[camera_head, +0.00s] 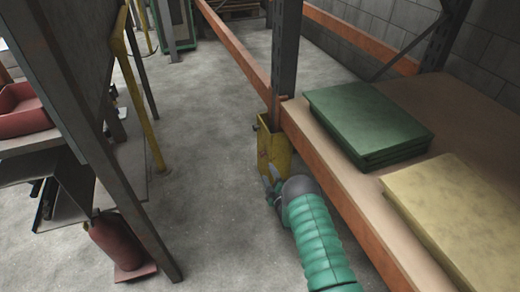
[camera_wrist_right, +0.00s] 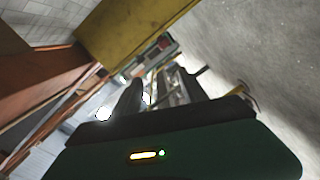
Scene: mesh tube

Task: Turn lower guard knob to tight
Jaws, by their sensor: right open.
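The yellow guard (camera_head: 274,150) stands at the foot of the dark rack upright, at the near end of the aisle. It also fills the top of the right wrist view (camera_wrist_right: 125,30). I cannot make out the lower knob clearly in either view. My right gripper (camera_head: 269,181), on a green arm, is low beside the guard, on its near side. Its dark fingers (camera_wrist_right: 160,88) are apart with no object between them. Whether a finger touches the guard is unclear. My left gripper is not in view.
An orange rack beam (camera_head: 335,185) runs along my right arm, with a shelf holding green panels (camera_head: 368,120) and a yellow panel (camera_head: 440,200). At left are a dark metal frame (camera_head: 90,130) and a red cylinder (camera_head: 117,243). The floor between is clear.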

